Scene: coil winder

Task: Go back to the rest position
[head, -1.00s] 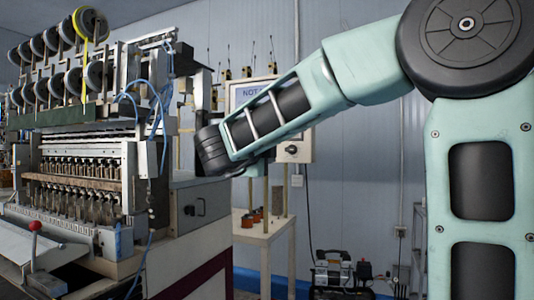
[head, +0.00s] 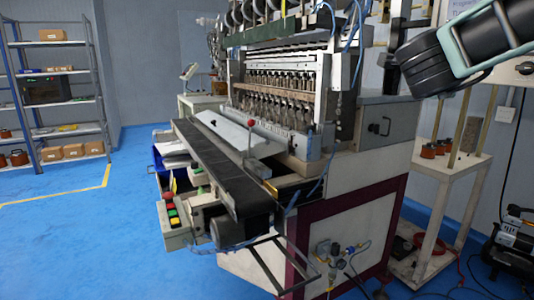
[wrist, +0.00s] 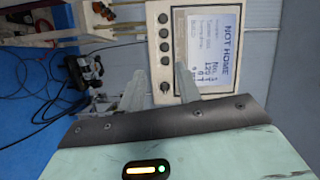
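My gripper (wrist: 160,76) shows in the wrist view with its two pale fingers apart and nothing between them. In that view, a control panel (wrist: 168,14) with a screen reading "NOT HOME" and a column of dark knobs lies beyond the fingertips. I cannot tell whether anything touches it. In the head view, part of my arm enters at the upper right, and my gripper is not visible there. The coil winder (head: 370,170) fills the middle, with its row of spindles (head: 275,92) and a dark conveyor (head: 215,165) along its front.
A small white table (head: 440,175) with copper-coloured coils stands right of the winder. A compressor (head: 515,245) and hoses lie on the floor at the right. A shelf (head: 60,100) with boxes stands at the far left. Blue floor is clear at the lower left.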

